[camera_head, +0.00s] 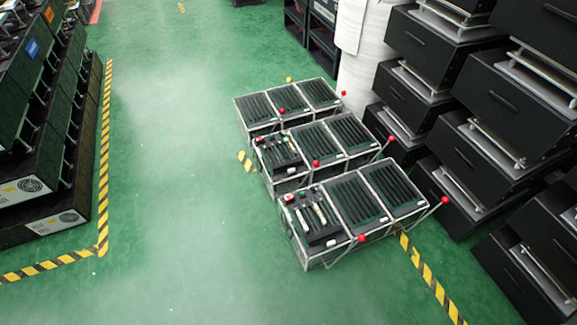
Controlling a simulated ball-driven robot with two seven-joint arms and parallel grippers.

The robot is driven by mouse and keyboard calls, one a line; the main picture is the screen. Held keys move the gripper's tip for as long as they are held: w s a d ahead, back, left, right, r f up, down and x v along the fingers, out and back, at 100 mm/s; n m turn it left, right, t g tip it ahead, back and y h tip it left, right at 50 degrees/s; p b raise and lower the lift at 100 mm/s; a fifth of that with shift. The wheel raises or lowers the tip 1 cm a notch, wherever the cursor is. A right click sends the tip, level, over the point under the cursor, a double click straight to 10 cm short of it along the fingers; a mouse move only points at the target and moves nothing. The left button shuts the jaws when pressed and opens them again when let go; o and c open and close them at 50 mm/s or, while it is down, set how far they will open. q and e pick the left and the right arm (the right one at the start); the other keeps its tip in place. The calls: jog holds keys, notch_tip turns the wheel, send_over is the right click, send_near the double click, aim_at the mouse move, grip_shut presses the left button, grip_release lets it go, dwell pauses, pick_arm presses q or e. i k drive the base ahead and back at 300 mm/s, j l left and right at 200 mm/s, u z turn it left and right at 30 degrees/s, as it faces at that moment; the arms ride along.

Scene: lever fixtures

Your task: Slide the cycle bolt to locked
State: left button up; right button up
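Three lever fixtures stand in a row on the green floor: a near one (352,212), a middle one (318,146) and a far one (288,105). Each has a metal frame with dark slatted panels. Levers with red ball knobs stick out from them, such as a near right knob (445,200), a near front knob (361,238) and a middle knob (315,163). Small parts lie on the left panel of the near fixture (317,214). I cannot tell which part is the cycle bolt, or its position. Neither of my grippers is in view.
Stacked black drawer units (460,150) stand close along the right side. Dark machines (45,185) stand at the left behind yellow-black floor tape (104,160). A white wrapped column (366,60) stands behind the fixtures. The green floor (180,210) left of the fixtures is clear.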

aim_at(288, 165)
jog(key=i+j+u, duration=0.3)
jog(key=i, duration=0.6)
jog(key=i+j+u, duration=0.15)
jog(key=i+u, duration=0.15)
jog(key=i, duration=0.6)
